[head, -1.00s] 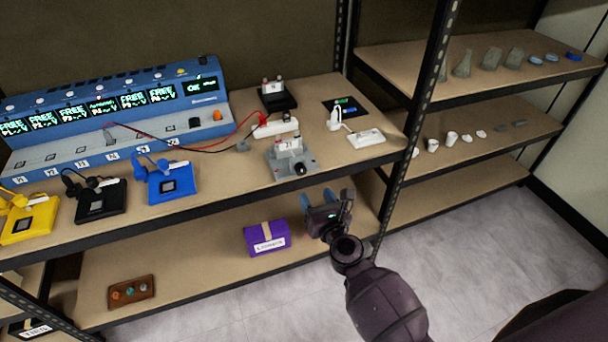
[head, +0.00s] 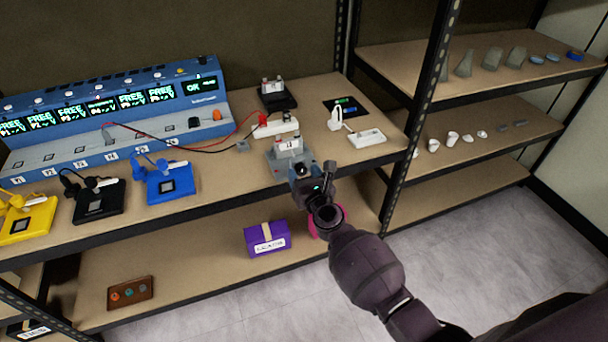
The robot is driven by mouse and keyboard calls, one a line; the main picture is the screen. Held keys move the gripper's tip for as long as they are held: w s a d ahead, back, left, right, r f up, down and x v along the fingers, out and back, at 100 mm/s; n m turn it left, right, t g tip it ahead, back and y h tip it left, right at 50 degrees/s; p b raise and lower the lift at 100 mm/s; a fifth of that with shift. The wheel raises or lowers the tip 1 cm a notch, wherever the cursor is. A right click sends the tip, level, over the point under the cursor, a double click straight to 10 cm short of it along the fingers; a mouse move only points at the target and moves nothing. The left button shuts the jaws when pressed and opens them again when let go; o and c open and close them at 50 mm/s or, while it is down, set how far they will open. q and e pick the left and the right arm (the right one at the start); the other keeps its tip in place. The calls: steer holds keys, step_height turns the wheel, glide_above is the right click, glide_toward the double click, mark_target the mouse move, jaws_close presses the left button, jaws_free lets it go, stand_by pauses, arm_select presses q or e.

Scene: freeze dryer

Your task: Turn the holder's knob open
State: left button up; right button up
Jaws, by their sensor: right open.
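The holder (head: 278,153) is a grey block on a grey base near the front edge of the upper shelf, with a white-labelled part (head: 290,145) in it. Its dark round knob (head: 302,171) faces the front, just above my right gripper and partly hidden by it. My right gripper (head: 305,178) is open at the knob, reaching up from the front. I cannot tell whether its fingers touch the knob. My left gripper is not in view.
A white power strip (head: 276,127) and red and black leads lie behind the holder. A white tray (head: 367,138) is to the right. A blue stand (head: 172,184) is to the left. A purple box (head: 266,238) sits on the lower shelf. A shelf post (head: 408,150) stands to the right.

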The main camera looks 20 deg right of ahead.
steer(key=c, duration=0.9)
steer(key=shift+c, duration=0.2)
